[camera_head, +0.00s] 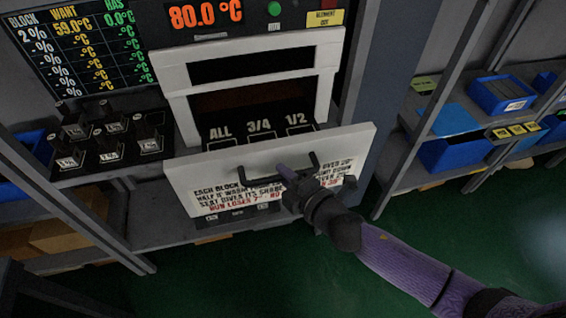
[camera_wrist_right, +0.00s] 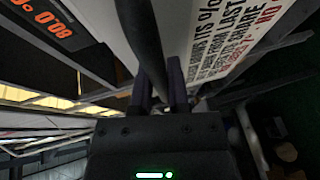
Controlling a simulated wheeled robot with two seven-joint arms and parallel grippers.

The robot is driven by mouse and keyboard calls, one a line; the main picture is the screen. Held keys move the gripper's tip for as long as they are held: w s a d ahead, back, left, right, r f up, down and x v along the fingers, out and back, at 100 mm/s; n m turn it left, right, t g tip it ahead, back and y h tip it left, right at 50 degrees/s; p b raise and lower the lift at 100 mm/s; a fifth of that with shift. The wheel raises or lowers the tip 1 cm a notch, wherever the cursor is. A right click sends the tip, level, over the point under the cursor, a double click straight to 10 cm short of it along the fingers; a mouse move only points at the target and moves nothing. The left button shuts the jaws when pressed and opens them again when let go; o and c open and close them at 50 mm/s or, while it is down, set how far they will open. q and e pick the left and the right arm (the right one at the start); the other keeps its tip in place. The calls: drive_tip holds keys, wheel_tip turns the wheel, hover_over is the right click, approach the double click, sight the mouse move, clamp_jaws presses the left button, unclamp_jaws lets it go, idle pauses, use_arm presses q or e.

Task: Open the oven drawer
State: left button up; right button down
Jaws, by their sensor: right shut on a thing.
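The oven drawer (camera_head: 350,148) has a white front with printed text and a black bar handle (camera_head: 243,177). The drawer is pulled out from the white oven frame (camera_head: 175,77), and its inside shows labels "ALL", "3/4" and "1/2". My right gripper (camera_head: 287,174) is at the right part of the handle. In the right wrist view the handle (camera_wrist_right: 140,35) runs between the two fingers of the gripper (camera_wrist_right: 162,90), which are shut on it. My left gripper is not in view.
Several black blocks (camera_head: 110,140) stand on a shelf left of the oven. A display reads 80.0 °C (camera_head: 205,14) above it. Blue bins (camera_head: 500,93) sit on shelves at the right. The green floor (camera_head: 420,235) in front is open.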

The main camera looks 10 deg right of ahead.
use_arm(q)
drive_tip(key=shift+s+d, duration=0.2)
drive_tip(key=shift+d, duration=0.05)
use_arm(e)
drive_tip(key=shift+s, duration=0.75)
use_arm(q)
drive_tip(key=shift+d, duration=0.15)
use_arm(e)
drive_tip(key=c, duration=0.6)
unclamp_jaws()
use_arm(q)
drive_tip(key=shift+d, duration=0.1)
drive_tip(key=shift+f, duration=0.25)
use_arm(e)
drive_tip(key=v, duration=1)
